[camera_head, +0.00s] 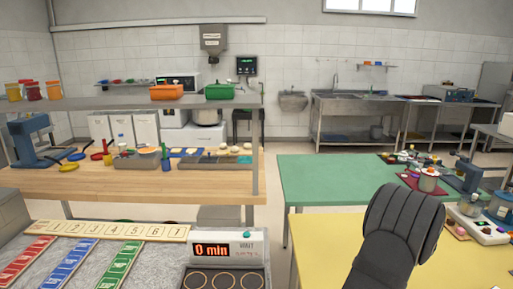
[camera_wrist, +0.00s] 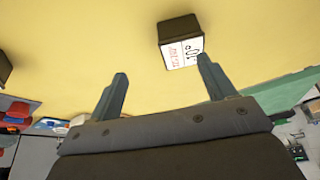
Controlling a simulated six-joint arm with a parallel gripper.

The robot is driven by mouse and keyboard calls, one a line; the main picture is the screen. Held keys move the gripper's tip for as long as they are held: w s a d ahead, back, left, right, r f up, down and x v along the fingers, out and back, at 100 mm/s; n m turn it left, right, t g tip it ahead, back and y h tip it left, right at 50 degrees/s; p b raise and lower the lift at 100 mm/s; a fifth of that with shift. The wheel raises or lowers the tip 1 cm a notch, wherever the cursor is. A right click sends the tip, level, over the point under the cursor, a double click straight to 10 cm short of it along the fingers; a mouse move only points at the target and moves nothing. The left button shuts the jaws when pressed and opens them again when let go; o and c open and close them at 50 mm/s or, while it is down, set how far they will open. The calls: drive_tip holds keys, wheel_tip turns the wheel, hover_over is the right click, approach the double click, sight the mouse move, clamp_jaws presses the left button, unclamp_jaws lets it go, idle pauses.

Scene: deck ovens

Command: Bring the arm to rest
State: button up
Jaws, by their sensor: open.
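My gripper (camera_wrist: 161,92) shows in the wrist view with its two grey-blue fingers spread wide apart. Nothing is between them. It is over a yellow table top (camera_wrist: 80,40). In the head view a dark, ribbed part of my arm rises at the lower right in front of the yellow table (camera_head: 325,255); the fingers cannot be made out there.
A dark block with a white printed label (camera_wrist: 181,54) stands near the right fingertip in the wrist view. A green table (camera_head: 330,185) adjoins the yellow one. Jars and tools crowd the right side. A timer display (camera_head: 222,249) reads "0 min" at the front.

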drive_tip(key=s+d+r, duration=0.2)
drive_tip(key=s+r, duration=0.4)
drive_tip(key=r, duration=0.4)
drive_tip(key=w+a+n+y, duration=0.1)
drive_tip(key=w+a, duration=0.5)
drive_tip(key=a, duration=0.6)
drive_tip(key=w+a+n+y, duration=0.1)
drive_tip(key=w+a+n, duration=0.3)
drive_tip(key=a, duration=0.8)
drive_tip(key=w+a+n+y, duration=0.1)
drive_tip(key=w+a+n, duration=0.2)
drive_tip(key=w+a, duration=0.5)
drive_tip(key=a, duration=0.5)
drive_tip(key=shift+w+f, duration=0.25)
drive_tip(key=shift+f, duration=0.15)
